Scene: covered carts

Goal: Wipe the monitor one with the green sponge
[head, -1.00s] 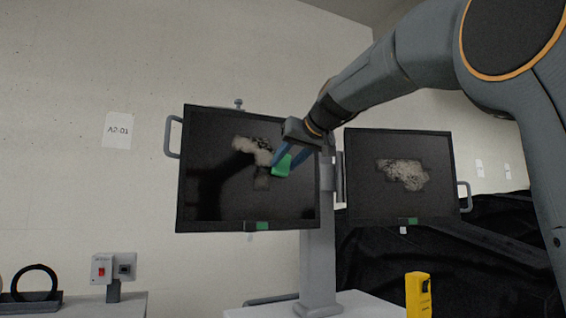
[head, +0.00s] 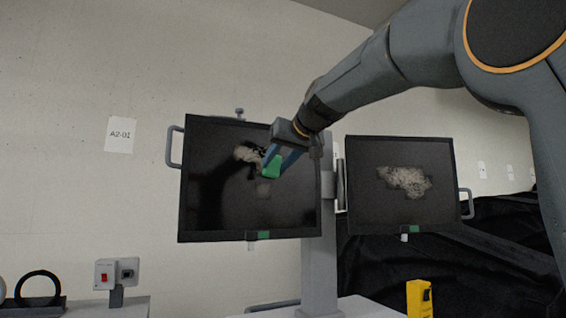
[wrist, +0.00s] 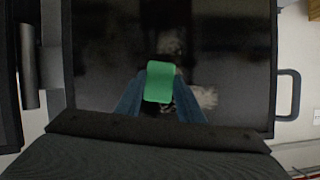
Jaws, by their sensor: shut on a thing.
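Two dark monitors hang on a grey post. The left monitor (head: 225,215) carries a pale smudge (head: 249,153) near its upper middle and a fainter patch below it. The right monitor (head: 370,210) has a larger pale smudge (head: 405,181). Which one is monitor one I cannot tell. My gripper (head: 279,162) is shut on the green sponge (head: 272,168) in front of the left monitor's screen. In the wrist view the sponge (wrist: 159,82) sits between the blue fingers, with pale smudge (wrist: 205,97) beside it. Whether the sponge touches the screen is unclear.
The grey post (head: 319,265) stands between the monitors on a white cart top. A yellow device (head: 419,298) stands at the front right. A box with a red switch (head: 105,274) is at lower left. Black cloth (head: 490,255) covers things at right.

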